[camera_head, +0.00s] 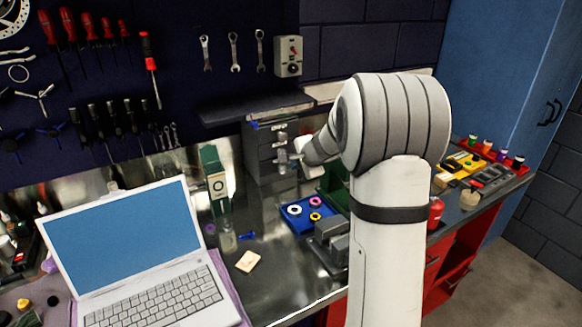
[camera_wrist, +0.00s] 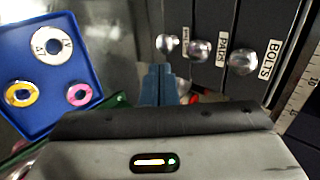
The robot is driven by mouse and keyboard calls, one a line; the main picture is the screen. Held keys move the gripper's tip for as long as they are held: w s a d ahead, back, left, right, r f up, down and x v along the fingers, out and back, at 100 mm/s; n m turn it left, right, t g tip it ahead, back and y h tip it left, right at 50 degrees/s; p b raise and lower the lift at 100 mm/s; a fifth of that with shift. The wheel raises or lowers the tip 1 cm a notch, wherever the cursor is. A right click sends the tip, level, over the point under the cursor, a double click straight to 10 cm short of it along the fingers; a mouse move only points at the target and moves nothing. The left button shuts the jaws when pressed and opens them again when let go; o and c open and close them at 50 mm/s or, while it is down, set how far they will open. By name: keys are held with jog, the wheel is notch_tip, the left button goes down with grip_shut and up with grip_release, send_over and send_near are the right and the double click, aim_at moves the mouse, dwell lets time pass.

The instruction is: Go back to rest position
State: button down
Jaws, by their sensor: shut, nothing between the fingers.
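My arm rises in the right half of the head view and bends left toward a grey drawer cabinet (camera_head: 257,163). My gripper (camera_head: 284,163) is in front of the cabinet's drawers, and its exact gap to them is hard to judge. In the wrist view my gripper (camera_wrist: 158,78) shows two blue-grey fingertips close together, with nothing between them. Just beyond the fingertips is a round metal knob (camera_wrist: 167,43). The drawer fronts beside it are labelled PADS (camera_wrist: 222,50) and BOLTS (camera_wrist: 268,62); the third label is too small to read.
A blue tray (camera_head: 288,222) with coloured rings lies below my gripper. A dark vise-like block (camera_head: 329,246) stands near my arm. An open laptop (camera_head: 130,255) is at the left. A red canister (camera_head: 436,212) stands right of my arm. A dark shelf (camera_head: 255,108) is above the cabinet.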

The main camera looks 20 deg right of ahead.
jog(key=s+a+r+n+g, duration=0.1)
jog(key=s+a+r+n, duration=0.1)
jog(key=s+a+n, duration=0.3)
jog(key=s+a+r+n+g+y, duration=0.1)
jog(key=s+a+r, duration=0.1)
jog(key=s, duration=0.5)
jog(key=s+a+r+n+g, duration=0.1)
jog(key=s+a+r+n, duration=0.1)
jog(key=s+a, duration=0.3)
jog(key=s+f+n+g+h, duration=0.1)
jog(key=s+n, duration=0.3)
jog(key=s, duration=0.6)
jog(key=s+d+f+n+g+h, duration=0.1)
jog(key=s+n+g, duration=0.1)
jog(key=s, duration=0.9)
jog(key=shift+d+f+n+h, duration=0.3)
jog(key=shift+f+n+h, duration=0.1)
jog(key=shift+n, duration=0.5)
